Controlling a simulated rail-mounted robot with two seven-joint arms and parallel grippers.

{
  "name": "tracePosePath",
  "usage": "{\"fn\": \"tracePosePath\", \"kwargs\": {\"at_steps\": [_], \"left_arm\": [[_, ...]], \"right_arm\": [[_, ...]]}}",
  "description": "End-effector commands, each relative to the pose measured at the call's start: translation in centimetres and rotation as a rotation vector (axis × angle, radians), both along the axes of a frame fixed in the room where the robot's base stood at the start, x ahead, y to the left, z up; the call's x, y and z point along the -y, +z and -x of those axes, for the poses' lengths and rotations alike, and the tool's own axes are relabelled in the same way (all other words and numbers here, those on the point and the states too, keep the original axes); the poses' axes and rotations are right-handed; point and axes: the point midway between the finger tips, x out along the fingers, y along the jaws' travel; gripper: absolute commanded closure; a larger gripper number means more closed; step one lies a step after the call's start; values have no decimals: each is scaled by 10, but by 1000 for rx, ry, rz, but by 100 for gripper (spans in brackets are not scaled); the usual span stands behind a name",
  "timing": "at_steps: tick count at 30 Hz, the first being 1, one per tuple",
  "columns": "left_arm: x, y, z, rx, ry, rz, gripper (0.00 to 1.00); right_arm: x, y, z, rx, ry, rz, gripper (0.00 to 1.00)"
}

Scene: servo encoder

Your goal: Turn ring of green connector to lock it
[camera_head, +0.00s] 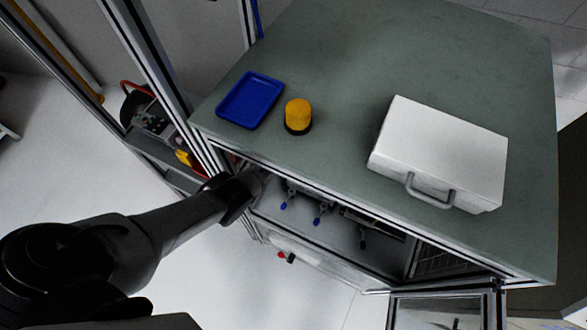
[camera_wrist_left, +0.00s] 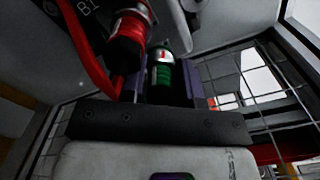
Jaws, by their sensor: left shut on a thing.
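The green connector (camera_wrist_left: 161,78) shows in the left wrist view, with a dark green body and a silver ring (camera_wrist_left: 162,56) bearing a red mark. My left gripper (camera_wrist_left: 166,84) is shut on it, with one dark finger on each side. Which part of the connector the fingertips press on is hard to tell. In the head view my left arm reaches under the worktop into the cabinet, and the fingers and the green connector are hidden there. My right gripper is in neither view.
A red connector (camera_wrist_left: 127,40) with a thick red cable (camera_wrist_left: 91,62) sits close left of the green one. Wire mesh (camera_wrist_left: 245,85) stands to the right. A blue tray (camera_head: 250,99), yellow beacon (camera_head: 298,116) and white case (camera_head: 440,145) rest on the worktop (camera_head: 350,60).

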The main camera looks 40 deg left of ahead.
Motion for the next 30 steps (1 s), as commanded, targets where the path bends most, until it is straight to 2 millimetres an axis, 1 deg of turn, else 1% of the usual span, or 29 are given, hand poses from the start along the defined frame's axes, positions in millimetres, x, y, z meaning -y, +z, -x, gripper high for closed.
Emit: {"fn": "tracePosePath", "kwargs": {"at_steps": [15,16,24,30], "left_arm": [[0,0,0,0,-20,0,93],[0,0,0,0,-20,0,68],[0,0,0,0,-19,0,43],[0,0,0,0,-19,0,43]], "right_arm": [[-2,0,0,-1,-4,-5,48],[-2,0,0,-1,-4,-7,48],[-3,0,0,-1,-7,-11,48],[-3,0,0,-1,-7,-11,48]]}}
